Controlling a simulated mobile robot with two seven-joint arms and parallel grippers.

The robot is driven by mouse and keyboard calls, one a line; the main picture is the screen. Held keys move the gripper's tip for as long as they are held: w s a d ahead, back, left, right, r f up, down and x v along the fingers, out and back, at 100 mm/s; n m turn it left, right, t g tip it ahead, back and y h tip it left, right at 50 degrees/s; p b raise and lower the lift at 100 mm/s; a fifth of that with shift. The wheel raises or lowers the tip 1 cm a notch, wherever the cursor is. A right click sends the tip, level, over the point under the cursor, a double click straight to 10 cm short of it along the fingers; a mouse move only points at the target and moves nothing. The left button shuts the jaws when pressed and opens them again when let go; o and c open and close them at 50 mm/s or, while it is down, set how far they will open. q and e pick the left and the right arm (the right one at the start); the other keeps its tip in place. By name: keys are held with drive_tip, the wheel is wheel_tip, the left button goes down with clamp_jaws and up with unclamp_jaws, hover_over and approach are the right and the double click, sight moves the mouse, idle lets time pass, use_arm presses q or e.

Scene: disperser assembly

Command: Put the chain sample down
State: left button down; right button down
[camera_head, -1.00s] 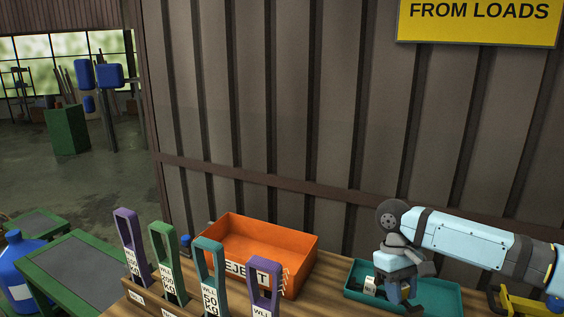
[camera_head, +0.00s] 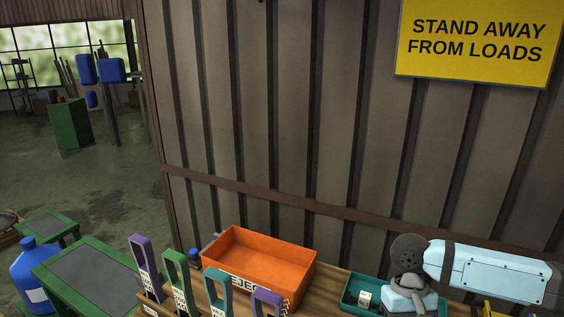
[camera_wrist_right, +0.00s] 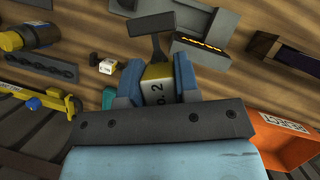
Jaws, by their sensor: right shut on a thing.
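In the right wrist view, my right gripper (camera_wrist_right: 157,76) is shut, its blue fingers on either side of a piece with a yellow body, a white label reading "No. 2" (camera_wrist_right: 157,91) and a dark T-shaped end. I see no chain links on it, so I cannot tell whether it is the chain sample. A small white labelled block (camera_head: 364,299) lies in that tray. My left gripper is not in view.
An orange REJECT bin (camera_head: 270,247) stands left of the tray. Several coloured WLL tags (camera_head: 176,269) stand in front of it. In the wrist view, a dark holder with a yellow strip (camera_wrist_right: 203,44) and a dark bar with holes (camera_wrist_right: 42,68) lie on the wooden bench.

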drive_tip(key=shift+s, duration=0.1)
idle(0.6)
drive_tip(key=shift+w+d+f+b, duration=0.1)
drive_tip(key=shift+w+f+b, duration=0.2)
drive_tip(key=shift+b, duration=0.25)
drive_tip(key=w+d+f+m+y+b, duration=0.25)
drive_tip(key=w+d+m+b, duration=0.2)
drive_tip(key=b, duration=0.45)
drive_tip(key=shift+m+h, duration=0.25)
drive_tip(key=shift+m, duration=0.1)
drive_tip(key=f, duration=1.3)
drive_tip(key=f+b, duration=0.1)
drive_tip(key=f, duration=0.6)
drive_tip(key=shift+s+a, duration=0.25)
